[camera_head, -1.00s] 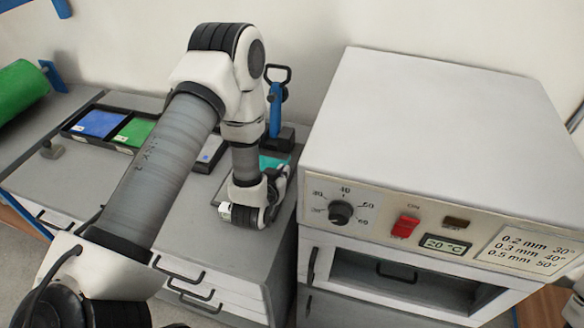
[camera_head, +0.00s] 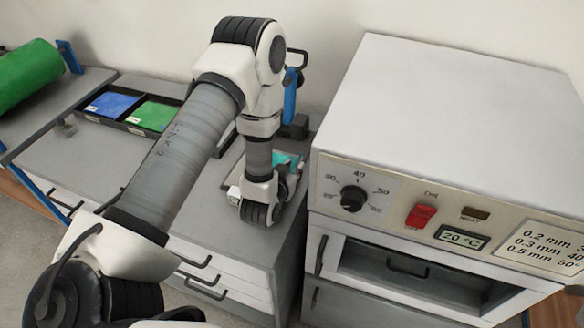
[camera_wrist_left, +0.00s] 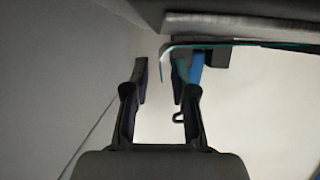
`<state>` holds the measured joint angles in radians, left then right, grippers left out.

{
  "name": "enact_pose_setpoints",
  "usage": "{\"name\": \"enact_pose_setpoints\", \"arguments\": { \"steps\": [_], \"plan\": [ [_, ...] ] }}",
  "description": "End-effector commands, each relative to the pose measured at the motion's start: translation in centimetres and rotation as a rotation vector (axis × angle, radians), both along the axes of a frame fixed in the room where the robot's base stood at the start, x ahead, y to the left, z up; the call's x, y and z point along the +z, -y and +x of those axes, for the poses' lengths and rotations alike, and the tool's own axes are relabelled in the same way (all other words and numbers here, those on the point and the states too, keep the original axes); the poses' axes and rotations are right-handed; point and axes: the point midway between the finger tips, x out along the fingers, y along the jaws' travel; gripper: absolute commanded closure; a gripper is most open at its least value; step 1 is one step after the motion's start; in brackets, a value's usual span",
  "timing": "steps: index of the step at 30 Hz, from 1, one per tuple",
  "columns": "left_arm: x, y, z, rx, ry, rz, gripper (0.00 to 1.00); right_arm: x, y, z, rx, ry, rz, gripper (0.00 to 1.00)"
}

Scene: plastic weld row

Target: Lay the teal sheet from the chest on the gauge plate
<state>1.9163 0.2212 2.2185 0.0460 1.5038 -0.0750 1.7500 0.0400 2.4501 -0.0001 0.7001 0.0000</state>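A small part of the teal sheet (camera_head: 287,160) shows behind my left wrist, on top of the grey drawer chest (camera_head: 195,225). It seems to lie on a flat grey plate, mostly hidden by my arm. In the left wrist view a thin teal edge (camera_wrist_left: 250,44), bent down at its left end, runs along a dark flat body. My left gripper (camera_wrist_left: 158,72) has its two fingers apart, with a clear gap. The sheet's edge end is close to the right finger; I cannot tell if they touch. My right gripper is not in view.
A black tray with blue (camera_head: 112,103) and green (camera_head: 152,115) sheets sits at the back left. A blue-handled device (camera_head: 290,95) stands behind my wrist. A white oven (camera_head: 450,110) with a dial and red switch stands close on the right. A green roll (camera_head: 28,72) is far left.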

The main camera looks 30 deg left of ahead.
Motion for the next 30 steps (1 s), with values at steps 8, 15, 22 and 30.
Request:
{"name": "enact_pose_setpoints", "arguments": {
  "steps": [8, 15, 22, 30],
  "plan": [
    [-1.1, 0.1, -0.4, -0.001, -0.019, -0.010, 0.69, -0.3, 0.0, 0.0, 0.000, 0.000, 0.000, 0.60],
    [0.7, 0.6, -2.3, -0.001, -0.020, -0.010, 0.69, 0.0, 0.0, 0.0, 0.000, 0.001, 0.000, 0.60],
    [4.3, 2.0, -8.3, -0.004, -0.020, -0.006, 0.69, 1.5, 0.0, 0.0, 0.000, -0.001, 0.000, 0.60],
    [5.4, 2.5, -11.0, 0.000, -0.012, -0.004, 0.69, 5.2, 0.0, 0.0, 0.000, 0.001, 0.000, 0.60]
  ]
}}
